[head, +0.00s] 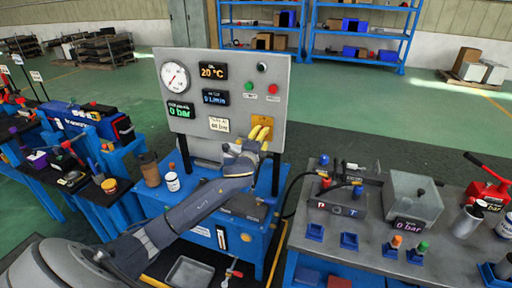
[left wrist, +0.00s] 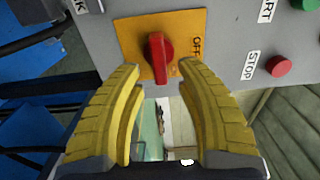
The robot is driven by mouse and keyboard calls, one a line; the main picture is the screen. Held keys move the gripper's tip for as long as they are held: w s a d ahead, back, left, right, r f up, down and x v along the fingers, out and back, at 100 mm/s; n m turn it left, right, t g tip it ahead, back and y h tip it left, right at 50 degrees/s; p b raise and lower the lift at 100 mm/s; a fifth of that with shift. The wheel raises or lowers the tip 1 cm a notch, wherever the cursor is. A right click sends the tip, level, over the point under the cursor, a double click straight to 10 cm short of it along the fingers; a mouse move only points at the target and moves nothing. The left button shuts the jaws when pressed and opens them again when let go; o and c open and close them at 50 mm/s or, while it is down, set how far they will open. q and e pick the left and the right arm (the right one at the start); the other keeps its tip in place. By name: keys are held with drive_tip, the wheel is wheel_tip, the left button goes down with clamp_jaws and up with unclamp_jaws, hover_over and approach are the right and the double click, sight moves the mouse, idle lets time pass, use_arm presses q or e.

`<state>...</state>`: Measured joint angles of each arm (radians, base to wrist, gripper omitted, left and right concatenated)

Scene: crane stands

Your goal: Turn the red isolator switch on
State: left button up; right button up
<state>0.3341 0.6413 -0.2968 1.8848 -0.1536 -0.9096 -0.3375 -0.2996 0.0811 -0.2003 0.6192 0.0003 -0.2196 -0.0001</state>
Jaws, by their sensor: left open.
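The red isolator switch (left wrist: 157,57) is a red knob on a yellow-orange plate (left wrist: 128,37) in the left wrist view. The word OFF is printed at the plate's right side in that view. My left gripper (left wrist: 158,75) is open, with its yellow fingers on either side of the knob's lower end; whether they touch it I cannot tell. In the head view my left gripper (head: 262,138) is at the lower right of the grey panel (head: 208,62), in front of the orange plate (head: 267,122), and it hides the knob. My right gripper is not in view.
A red stop button (left wrist: 279,66) and a green button (left wrist: 304,4) sit close to the plate. The panel also bears a round gauge (head: 174,77) and several displays.

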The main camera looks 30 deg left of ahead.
use_arm(q)
drive_tip(key=v, duration=0.9)
drive_tip(key=shift+s, duration=0.35)
